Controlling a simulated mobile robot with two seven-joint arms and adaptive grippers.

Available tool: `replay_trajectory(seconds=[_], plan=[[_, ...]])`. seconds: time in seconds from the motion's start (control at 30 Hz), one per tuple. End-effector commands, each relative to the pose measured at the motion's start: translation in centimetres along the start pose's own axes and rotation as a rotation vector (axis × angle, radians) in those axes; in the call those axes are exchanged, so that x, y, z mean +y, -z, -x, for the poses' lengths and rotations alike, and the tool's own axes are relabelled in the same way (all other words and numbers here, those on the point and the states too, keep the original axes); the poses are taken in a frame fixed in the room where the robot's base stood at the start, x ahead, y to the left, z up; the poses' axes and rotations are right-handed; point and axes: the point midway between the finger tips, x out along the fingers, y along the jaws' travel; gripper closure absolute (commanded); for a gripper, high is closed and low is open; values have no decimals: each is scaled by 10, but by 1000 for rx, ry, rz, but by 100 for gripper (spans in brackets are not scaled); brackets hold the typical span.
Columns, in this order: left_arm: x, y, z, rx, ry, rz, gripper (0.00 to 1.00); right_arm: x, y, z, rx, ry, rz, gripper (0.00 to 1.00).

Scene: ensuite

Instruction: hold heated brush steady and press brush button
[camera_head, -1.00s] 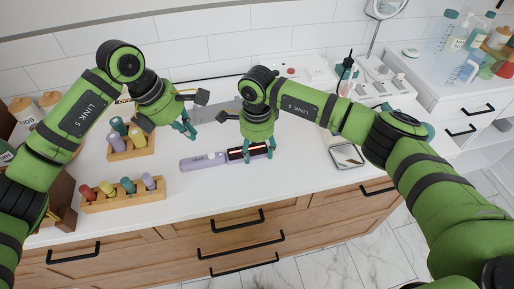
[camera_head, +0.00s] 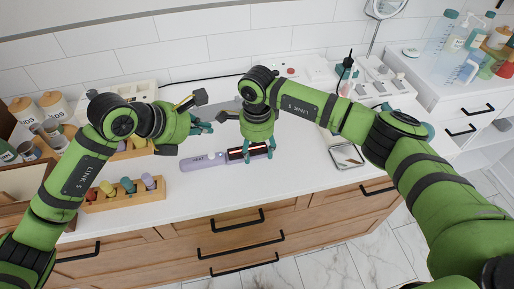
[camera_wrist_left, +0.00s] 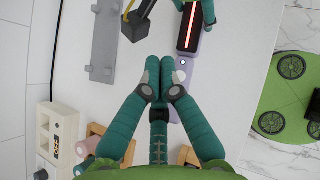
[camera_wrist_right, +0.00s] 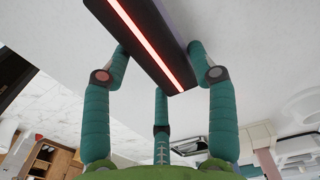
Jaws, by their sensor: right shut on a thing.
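The heated brush lies on the white counter, with a lilac handle (camera_head: 197,163) at the left and a dark barrel (camera_head: 236,155) with a glowing red strip at the right. My right gripper (camera_head: 258,152) is shut on the barrel; in the right wrist view its fingers (camera_wrist_right: 158,48) flank the dark barrel (camera_wrist_right: 150,40). A small pale button (camera_wrist_left: 183,63) shows on the handle in the left wrist view. My left gripper (camera_head: 207,127) is empty and shut, its fingertips (camera_wrist_left: 159,62) side by side. It is above the counter, beyond the handle in the head view, apart from the button.
A grey flat plate (camera_wrist_left: 105,42) lies behind the brush. Wooden racks with coloured rollers (camera_head: 125,193) stand at the left. A square mirror (camera_head: 347,156) lies at the right. A white box with a display (camera_wrist_left: 55,140) sits at the back left. The front counter strip is clear.

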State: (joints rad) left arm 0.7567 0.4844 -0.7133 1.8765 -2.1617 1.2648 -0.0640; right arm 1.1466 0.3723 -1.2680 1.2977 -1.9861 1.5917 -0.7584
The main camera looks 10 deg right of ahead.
Motion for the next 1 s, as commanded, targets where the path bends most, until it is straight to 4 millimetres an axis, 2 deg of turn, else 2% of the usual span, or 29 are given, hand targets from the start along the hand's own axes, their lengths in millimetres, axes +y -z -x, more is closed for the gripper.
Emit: replay_trajectory(seconds=[0.2,0.43,1.0], plan=[[0,25,-23,4,3,2,100,1,0,-2,2,-4,2,86],[0,43,-41,4,3,0,100,1,0,-2,2,-4,2,86],[0,50,-48,3,2,-2,100,1,0,-2,2,-3,1,86]])
